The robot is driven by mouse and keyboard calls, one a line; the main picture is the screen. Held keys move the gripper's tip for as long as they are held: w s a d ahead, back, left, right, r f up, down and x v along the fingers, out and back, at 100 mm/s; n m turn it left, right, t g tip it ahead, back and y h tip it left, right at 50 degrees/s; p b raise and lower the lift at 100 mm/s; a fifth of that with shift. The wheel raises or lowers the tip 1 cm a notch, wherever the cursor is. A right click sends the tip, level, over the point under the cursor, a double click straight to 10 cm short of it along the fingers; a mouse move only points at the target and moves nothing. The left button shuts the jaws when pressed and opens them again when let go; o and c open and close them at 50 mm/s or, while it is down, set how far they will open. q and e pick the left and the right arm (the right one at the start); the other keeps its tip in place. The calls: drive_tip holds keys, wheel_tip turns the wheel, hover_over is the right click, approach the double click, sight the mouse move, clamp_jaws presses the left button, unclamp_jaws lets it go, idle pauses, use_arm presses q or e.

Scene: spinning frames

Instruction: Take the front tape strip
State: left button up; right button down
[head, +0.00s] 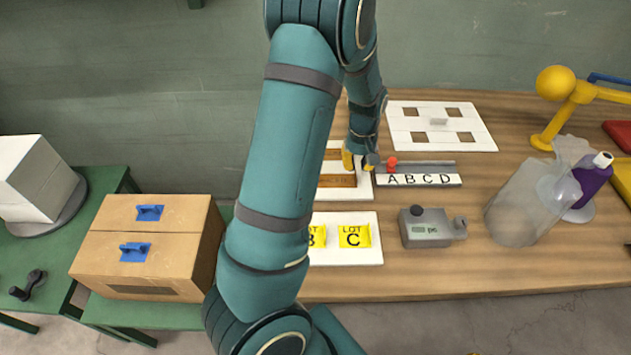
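No strip is clearly recognisable as tape. Two brown strips lie on a white board (365,190): a front one (336,181) with faint lettering and a back one (333,154). My arm hides their left part. Two blue tabs with raised grips, a front one (134,252) and a back one (149,212), lie on a cardboard box (105,238) at the left. My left gripper (360,164) is low over the white board's right side, just behind and right of the front brown strip. Its fingertips are small here, and I cannot tell whether it holds anything. My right gripper is not in view.
Right of the gripper is a rail with letters A B C D (420,180) and a red knob (392,163). In front are yellow LOT cards (355,236) and a grey device (425,228). A clear container (520,205) and yellow lamp (556,83) stand at right.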

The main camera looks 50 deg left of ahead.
sight(355, 180)
use_arm(q)
wheel_tip(355, 180, down, 5)
drive_tip(key=shift+f+b, duration=0.15)
drive_tip(key=shift+b, duration=0.7)
drive_tip(key=shift+s, duration=0.1)
clamp_jaws()
